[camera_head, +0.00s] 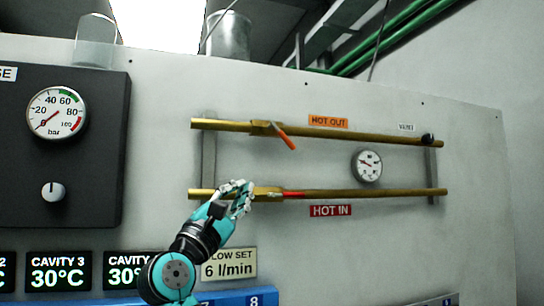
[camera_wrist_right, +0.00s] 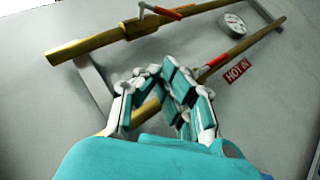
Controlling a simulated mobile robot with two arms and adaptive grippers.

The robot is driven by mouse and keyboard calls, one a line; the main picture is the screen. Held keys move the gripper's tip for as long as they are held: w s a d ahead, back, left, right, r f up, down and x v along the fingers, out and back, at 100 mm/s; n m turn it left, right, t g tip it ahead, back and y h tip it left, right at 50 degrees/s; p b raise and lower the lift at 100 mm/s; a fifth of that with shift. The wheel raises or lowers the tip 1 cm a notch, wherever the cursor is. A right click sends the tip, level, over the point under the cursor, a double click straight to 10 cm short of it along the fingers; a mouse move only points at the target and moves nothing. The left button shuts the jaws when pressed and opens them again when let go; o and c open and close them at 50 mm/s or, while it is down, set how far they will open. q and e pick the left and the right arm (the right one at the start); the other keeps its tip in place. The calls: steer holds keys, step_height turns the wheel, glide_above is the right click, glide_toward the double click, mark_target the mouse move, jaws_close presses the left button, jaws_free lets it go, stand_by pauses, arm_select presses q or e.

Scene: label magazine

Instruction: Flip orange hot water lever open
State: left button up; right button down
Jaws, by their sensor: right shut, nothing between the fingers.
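The orange lever (camera_head: 286,137) is on the valve of the upper brass pipe (camera_head: 360,136), under the orange HOT OUT label (camera_head: 328,122). It slants down and to the right, away from the pipe line. In the right wrist view the orange lever (camera_wrist_right: 160,11) is at the top edge. My right gripper (camera_head: 240,187) is shut and empty, in front of the lower pipe's valve, below and left of the orange lever and apart from it. The right wrist view shows its fingers (camera_wrist_right: 158,75) together over the lower pipe; contact cannot be told. My left gripper is out of view.
A red lever (camera_head: 293,195) lies along the lower brass pipe (camera_head: 370,192), above the HOT IN label (camera_head: 331,210). A round gauge (camera_head: 367,166) sits between the pipes. A black panel (camera_head: 100,150) with a dial is at left. The wall before the upper pipe is clear.

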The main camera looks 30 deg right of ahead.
mark_target(287, 140)
arm_select(q)
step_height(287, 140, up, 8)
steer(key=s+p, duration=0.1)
steer(key=p, duration=0.7)
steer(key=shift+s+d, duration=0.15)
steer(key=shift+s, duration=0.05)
arm_select(e)
steer(key=w+d+r, duration=0.2)
steer(key=d+r, duration=0.6)
steer(key=d, duration=0.1)
steer(key=shift+d+r, duration=0.3)
steer(key=shift+d, duration=0.1)
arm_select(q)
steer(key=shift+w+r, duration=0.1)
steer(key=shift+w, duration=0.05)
arm_select(e)
steer(key=shift+w, duration=0.15)
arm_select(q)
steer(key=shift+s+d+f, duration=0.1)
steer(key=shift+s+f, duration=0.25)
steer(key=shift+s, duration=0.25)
arm_select(e)
steer(key=shift+d+n+t, duration=0.3)
steer(key=shift+n+t, duration=0.4)
arm_select(q)
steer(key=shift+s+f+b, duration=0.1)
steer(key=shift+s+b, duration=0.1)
steer(key=shift+b, duration=0.15)
arm_select(e)
steer(key=shift+n+t, duration=0.3)
